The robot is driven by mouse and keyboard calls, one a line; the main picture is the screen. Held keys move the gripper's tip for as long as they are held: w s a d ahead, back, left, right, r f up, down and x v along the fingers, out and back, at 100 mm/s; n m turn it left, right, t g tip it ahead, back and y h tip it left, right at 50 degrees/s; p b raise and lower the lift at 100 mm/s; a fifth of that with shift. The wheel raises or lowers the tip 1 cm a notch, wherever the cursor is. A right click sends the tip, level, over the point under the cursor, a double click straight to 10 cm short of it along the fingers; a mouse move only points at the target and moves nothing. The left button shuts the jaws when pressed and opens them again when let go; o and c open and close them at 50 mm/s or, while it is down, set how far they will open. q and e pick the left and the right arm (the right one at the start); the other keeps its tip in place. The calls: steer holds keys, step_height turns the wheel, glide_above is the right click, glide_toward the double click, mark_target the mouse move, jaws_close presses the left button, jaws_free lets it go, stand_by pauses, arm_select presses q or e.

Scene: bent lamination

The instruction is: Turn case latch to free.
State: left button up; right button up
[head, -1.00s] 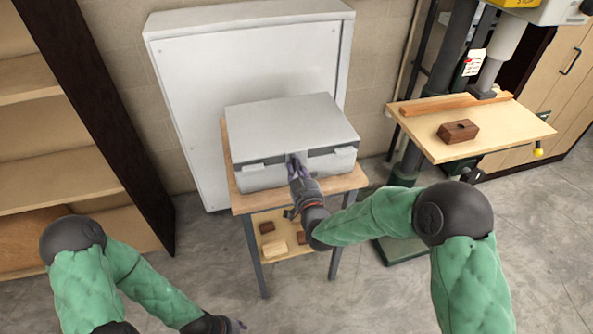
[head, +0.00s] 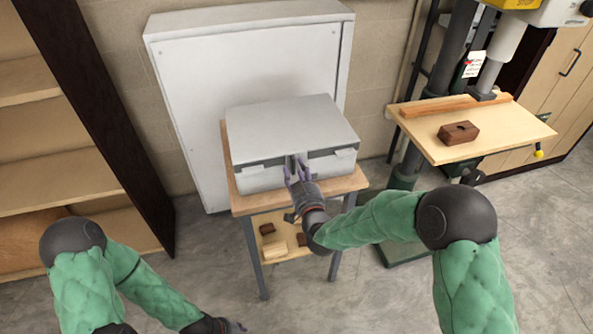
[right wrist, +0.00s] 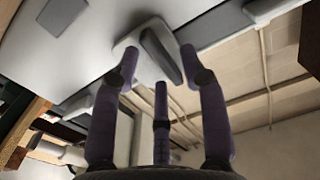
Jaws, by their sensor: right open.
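The grey case (head: 290,125) sits closed on a small wood-topped table, with its front towards me. Its latch is a dark, slanted lever (right wrist: 161,54) on a pale plate, seen in the right wrist view; in the head view my fingers partly cover it. My right gripper (head: 299,172) is open at the middle of the case front. In the right wrist view its purple fingers (right wrist: 160,65) are spread, two of them on either side of the lever; I cannot tell whether they touch. My left gripper (head: 236,327) is low at the bottom edge, away from the case.
The table (head: 246,205) has a lower shelf with several small wood blocks. A large pale cabinet (head: 240,65) stands behind it. A drill press table (head: 480,130) with a brown block is at the right. Wooden shelves (head: 60,185) stand at the left. The floor in front is clear.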

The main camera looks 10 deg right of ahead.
steer(key=s, duration=1.1)
steer(key=shift+s+d, duration=0.15)
steer(key=shift+s, duration=0.1)
steer(key=s+a+f+m+g+y, duration=0.15)
steer(key=f+g, duration=0.35)
steer(key=f, duration=0.6)
steer(key=s+a+f+n+g, duration=0.15)
steer(key=f+g, duration=0.25)
steer(key=f, duration=0.6)
steer(key=s+a+f+m+g+y, duration=0.2)
steer(key=s+f+g, duration=0.6)
steer(key=s+f, duration=0.6)
steer(key=shift+s+a+f+m+g, duration=0.25)
steer(key=shift+s+a+m+g, duration=0.1)
steer(key=shift+s, duration=0.8)
steer(key=shift+c, duration=0.4)
